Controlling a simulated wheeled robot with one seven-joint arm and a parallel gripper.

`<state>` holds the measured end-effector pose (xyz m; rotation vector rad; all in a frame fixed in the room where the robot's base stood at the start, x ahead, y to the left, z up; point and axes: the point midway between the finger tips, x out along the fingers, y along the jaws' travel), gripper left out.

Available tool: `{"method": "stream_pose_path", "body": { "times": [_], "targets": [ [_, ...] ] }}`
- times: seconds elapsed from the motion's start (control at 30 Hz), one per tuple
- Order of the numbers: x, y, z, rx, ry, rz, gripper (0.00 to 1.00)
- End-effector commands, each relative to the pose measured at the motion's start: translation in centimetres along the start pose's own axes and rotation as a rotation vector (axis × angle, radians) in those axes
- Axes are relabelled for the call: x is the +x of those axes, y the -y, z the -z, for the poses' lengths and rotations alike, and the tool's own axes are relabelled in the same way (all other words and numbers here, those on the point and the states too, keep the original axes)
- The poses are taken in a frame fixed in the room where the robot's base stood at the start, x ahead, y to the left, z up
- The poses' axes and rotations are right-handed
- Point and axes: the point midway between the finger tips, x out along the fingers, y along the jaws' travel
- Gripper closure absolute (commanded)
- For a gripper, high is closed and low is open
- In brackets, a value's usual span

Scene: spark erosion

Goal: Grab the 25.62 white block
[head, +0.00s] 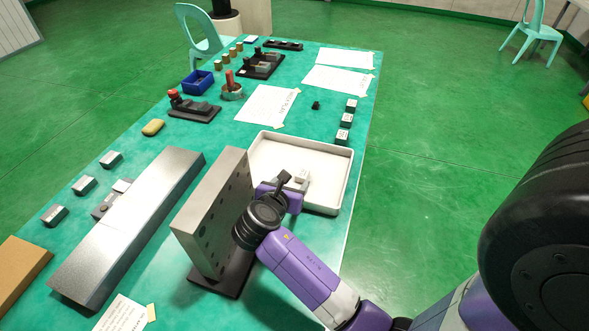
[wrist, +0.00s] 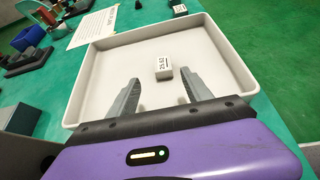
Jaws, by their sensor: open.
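The white block (wrist: 162,69), with "25.62" printed on its face, lies in the white tray (wrist: 222,53). In the wrist view it sits near the middle of the tray, beyond and between my fingertips. My gripper (wrist: 158,88) is open and empty, its two grey fingers reaching over the near part of the tray. In the head view my gripper (head: 292,181) is over the near left part of the tray (head: 335,178). There the white block (head: 303,175) shows only in part, close to the fingers.
A tall drilled metal plate (head: 212,215) on a dark base stands left of my wrist. A long grey steel bar (head: 130,225) lies further left. Several labelled blocks (head: 343,136) stand beyond the tray, near paper sheets (head: 267,105). The tray's raised rim surrounds the block.

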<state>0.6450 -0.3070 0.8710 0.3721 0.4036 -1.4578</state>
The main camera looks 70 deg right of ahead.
Motion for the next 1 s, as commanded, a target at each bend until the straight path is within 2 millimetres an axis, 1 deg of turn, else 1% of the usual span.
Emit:
{"method": "stream_pose_path", "body": {
  "times": [0.33,0.5,0.6,0.7,0.9,0.93,1.0],
  "targets": [
    [3.5,0.4,-0.2,0.001,0.0,0.005,0.42],
    [6.0,0.8,-0.3,0.001,-0.001,0.005,0.42],
    [7.1,0.8,-0.3,0.001,0.0,0.004,0.42],
    [7.5,0.7,-0.3,0.001,0.0,0.001,0.42],
    [7.6,0.7,-0.3,0.0,0.0,0.001,0.42],
    [7.6,0.7,-0.3,0.0,0.0,0.001,0.46],
    [7.6,0.7,-0.3,0.0,0.0,0.001,0.6]
  ]
}}
